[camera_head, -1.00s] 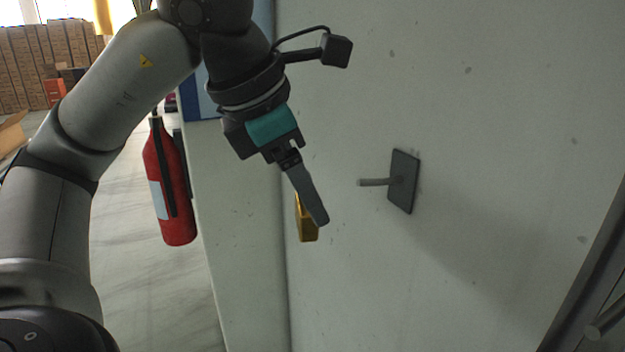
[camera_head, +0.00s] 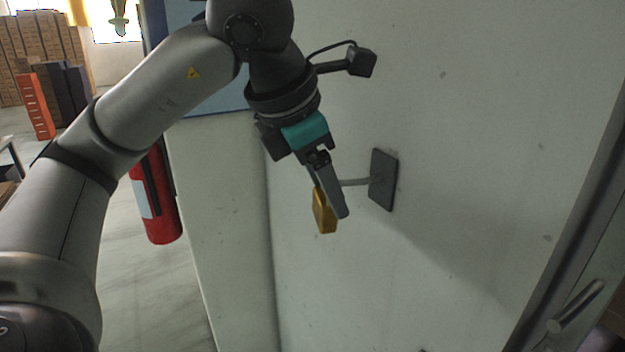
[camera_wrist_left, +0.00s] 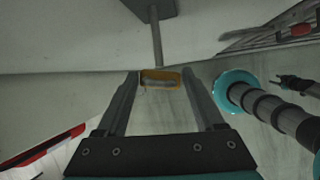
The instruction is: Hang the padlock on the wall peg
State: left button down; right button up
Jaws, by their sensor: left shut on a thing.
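My left gripper (camera_head: 337,205) is shut on the padlock (camera_head: 323,216), a small brass-yellow body held at the fingertips. A finger hides part of it in the head view. The wall peg (camera_head: 356,182) is a thin grey rod standing out from a dark square plate (camera_head: 384,180) on the pale wall. The peg's free end is close to the gripper's fingers, partly behind them. In the left wrist view the padlock (camera_wrist_left: 160,74) is between the fingertips, and the peg (camera_wrist_left: 157,45) points at it from the plate (camera_wrist_left: 150,8). I cannot tell whether they touch.
A red fire extinguisher (camera_head: 160,205) hangs left of the wall's edge. A dark frame with a bar handle (camera_head: 575,308) stands at the lower right. Stacked boxes (camera_head: 40,50) are far back at left. The wall around the plate is clear.

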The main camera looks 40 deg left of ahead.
aim_at(363, 182)
pick_arm(q)
jog(key=shift+w+d+p, duration=0.3)
jog(key=shift+w, duration=0.4)
jog(key=shift+w+d+p, duration=0.3)
jog(key=shift+w, duration=0.45)
jog(key=shift+w+d+p, duration=0.3)
jog(key=shift+w, duration=0.4)
jog(key=shift+w+d+f+b, duration=0.25)
jog(key=shift+w+f+b, duration=0.2)
jog(key=shift+w+f, duration=0.2)
grip_release()
jog(key=p+v, duration=0.3)
jog(key=v, duration=1.2)
jog(key=shift+p, duration=0.4)
